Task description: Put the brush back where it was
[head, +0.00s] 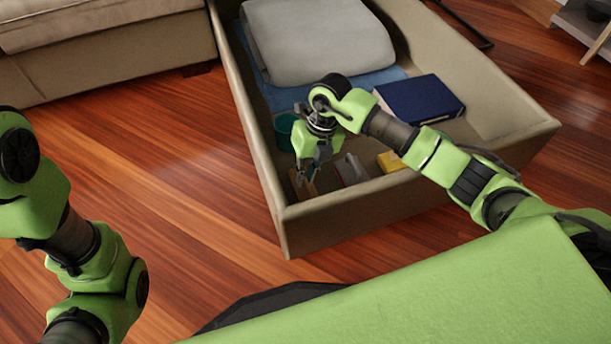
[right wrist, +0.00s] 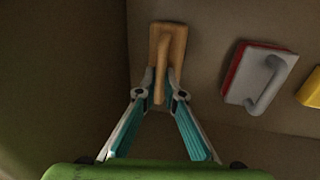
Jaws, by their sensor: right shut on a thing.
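The brush, a wooden block with a wooden handle, shows in the right wrist view (right wrist: 178,42) and as a small brown piece in the head view (head: 304,188). It is inside the large beige drawer (head: 285,226), by the near left corner. My right gripper (head: 311,172) points down into the drawer. In the right wrist view its fingertips (right wrist: 160,95) are closed around the brush handle. I cannot tell whether the brush rests on the drawer floor. My left arm shows at the left of the head view, but its gripper is out of view.
Right of the brush lie a red and grey handled block (head: 350,170) and a yellow item (head: 390,161). A teal cup (head: 284,130) stands behind my gripper by the left wall. A dark blue book (head: 420,98) and folded grey bedding (head: 318,40) lie farther back.

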